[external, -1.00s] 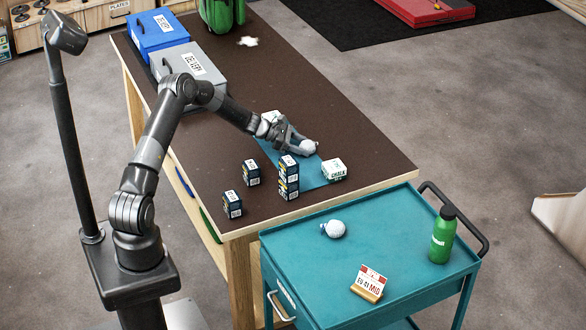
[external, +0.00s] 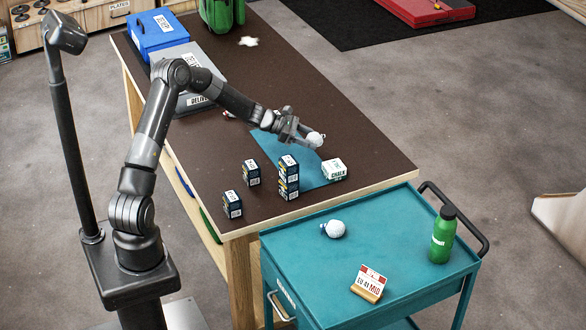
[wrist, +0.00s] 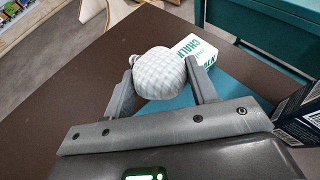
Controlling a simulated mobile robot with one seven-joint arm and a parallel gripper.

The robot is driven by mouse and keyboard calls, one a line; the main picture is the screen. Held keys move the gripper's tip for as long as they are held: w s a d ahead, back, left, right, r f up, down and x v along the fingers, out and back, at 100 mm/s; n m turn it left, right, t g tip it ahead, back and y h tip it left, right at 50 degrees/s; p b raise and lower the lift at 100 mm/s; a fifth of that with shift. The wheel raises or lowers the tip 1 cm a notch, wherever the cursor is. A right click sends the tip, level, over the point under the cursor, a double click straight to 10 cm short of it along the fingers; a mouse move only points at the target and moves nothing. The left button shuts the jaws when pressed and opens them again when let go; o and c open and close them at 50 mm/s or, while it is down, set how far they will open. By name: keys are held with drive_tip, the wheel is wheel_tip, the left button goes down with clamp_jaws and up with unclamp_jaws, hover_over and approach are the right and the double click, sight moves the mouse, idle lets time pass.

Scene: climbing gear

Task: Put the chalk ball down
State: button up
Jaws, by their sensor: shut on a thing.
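A white chalk ball (external: 315,139) is held between the fingers of my gripper (external: 303,137), above the far right part of the blue mat (external: 272,146) on the dark table. In the wrist view the white, quilted chalk ball (wrist: 159,73) sits between the two fingertips of my gripper (wrist: 160,82). A second white chalk ball (external: 333,229) lies on the teal cart. The gap between the held ball and the table is hard to judge.
A white chalk box (external: 334,169) sits at the mat's near right edge. Dark boxes (external: 289,177) stand nearby, two of them stacked. The teal cart (external: 400,215) carries a green bottle (external: 443,235) and a sign (external: 369,284). The table's right side is clear.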

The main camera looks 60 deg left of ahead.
drive_tip(key=d+r+m+g+h, duration=0.2)
drive_tip(key=d+m, duration=0.1)
drive_tip(key=d, duration=1.2)
drive_tip(key=d+r+m+g+h, duration=0.2)
drive_tip(key=d, duration=1.2)
drive_tip(key=s+d+r+m+g+h, duration=0.1)
drive_tip(key=s+d+m+g, duration=0.4)
drive_tip(key=d, duration=0.9)
drive_tip(key=s+d+r+m+g+h, duration=0.1)
drive_tip(key=s+d+g, duration=0.1)
drive_tip(key=s+d, duration=0.8)
hover_over(380, 252)
wheel_tip(380, 252, down, 7)
drive_tip(key=shift+r, duration=0.1)
drive_tip(key=shift+f, duration=2.05)
